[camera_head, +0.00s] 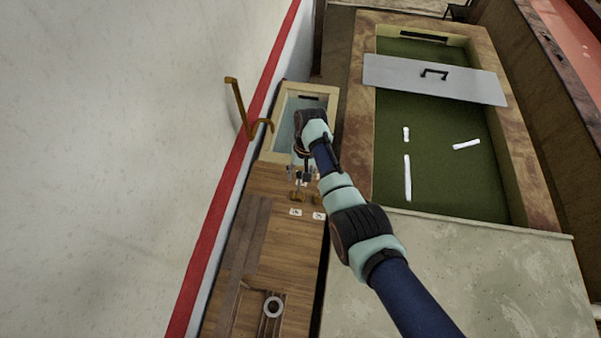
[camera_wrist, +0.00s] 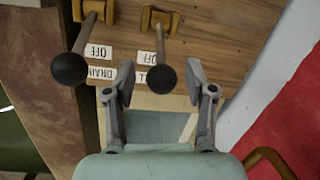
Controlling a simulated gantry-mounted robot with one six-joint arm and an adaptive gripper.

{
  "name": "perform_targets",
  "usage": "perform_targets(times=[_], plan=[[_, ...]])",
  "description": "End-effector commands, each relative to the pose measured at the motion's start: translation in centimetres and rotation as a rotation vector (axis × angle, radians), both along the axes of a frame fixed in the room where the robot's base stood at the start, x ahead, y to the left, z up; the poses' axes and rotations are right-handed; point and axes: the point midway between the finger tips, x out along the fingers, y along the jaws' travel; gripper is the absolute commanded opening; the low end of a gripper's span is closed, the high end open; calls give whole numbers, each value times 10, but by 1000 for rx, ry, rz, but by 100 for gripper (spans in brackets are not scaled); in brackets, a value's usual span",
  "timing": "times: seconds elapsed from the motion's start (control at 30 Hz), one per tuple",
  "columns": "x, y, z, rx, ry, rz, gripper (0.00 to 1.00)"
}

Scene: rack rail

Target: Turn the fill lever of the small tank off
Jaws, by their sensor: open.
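In the wrist view two levers with dark ball knobs stand on a wooden panel. The fill lever (camera_wrist: 162,70) appears to be the right one, beside an OFF label and a label partly hidden by its knob. The drain lever (camera_wrist: 70,66) is to the left, by labels reading OFF and DRAIN. My gripper (camera_wrist: 160,83) is open, its fingertips on either side of the right knob in the picture; whether they touch it, I cannot tell. In the head view my gripper (camera_head: 302,178) is above the panel by the small tank (camera_head: 270,135), partly hiding the levers.
A brown pipe (camera_head: 238,105) stands left of the small tank, near a red-striped wall (camera_head: 215,220).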

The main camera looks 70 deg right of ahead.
Motion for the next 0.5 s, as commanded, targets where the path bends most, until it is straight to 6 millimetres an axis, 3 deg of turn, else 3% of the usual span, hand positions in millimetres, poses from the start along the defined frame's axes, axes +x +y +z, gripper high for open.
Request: perform_targets(times=[0.17, 0.5], plan=[[0, -2, 10, -1, -2, 0, 55], [-5, -16, 89, -3, -3, -2, 55]])
